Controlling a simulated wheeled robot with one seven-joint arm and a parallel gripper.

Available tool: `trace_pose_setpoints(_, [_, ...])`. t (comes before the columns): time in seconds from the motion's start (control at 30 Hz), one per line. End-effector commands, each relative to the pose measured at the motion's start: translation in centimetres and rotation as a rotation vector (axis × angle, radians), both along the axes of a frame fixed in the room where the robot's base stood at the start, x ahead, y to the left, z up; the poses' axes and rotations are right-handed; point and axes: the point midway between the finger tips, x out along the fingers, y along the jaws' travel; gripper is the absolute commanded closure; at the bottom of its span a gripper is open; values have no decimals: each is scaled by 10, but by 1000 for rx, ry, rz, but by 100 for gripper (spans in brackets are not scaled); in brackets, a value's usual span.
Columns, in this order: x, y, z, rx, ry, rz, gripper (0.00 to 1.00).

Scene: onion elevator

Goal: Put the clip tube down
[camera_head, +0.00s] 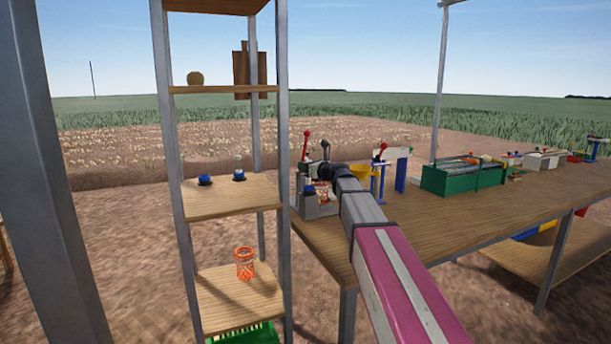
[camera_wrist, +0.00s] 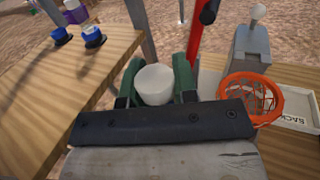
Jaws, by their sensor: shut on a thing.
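My gripper (camera_wrist: 157,85) is shut on a white, round-topped cylinder, which I take to be the clip tube (camera_wrist: 155,83). Its top shows between the two green fingers in the wrist view; its lower part is hidden. In the head view my gripper (camera_head: 326,169) is over the near left end of the workbench (camera_head: 440,215), beside the shelf rack. The held tube cannot be made out there. I cannot tell whether the tube touches a surface below.
An orange net basket (camera_head: 245,263) stands on the lower shelf. In the wrist view, an orange net ring (camera_wrist: 250,97), a grey device (camera_wrist: 253,58) and a red lever (camera_wrist: 200,40) are close on the right.

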Motion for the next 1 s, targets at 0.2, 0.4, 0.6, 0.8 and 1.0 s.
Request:
trace_pose_setpoints(0.2, [0,0,-28,1,2,-1,96])
trace_pose_setpoints(0.4, [0,0,-31,0,0,-1,96])
trace_pose_setpoints(0.6, [0,0,-33,0,1,0,96])
trace_pose_setpoints(0.8, [0,0,-37,1,1,0,60])
trace_pose_setpoints(1.0, [0,0,-36,1,1,0,48])
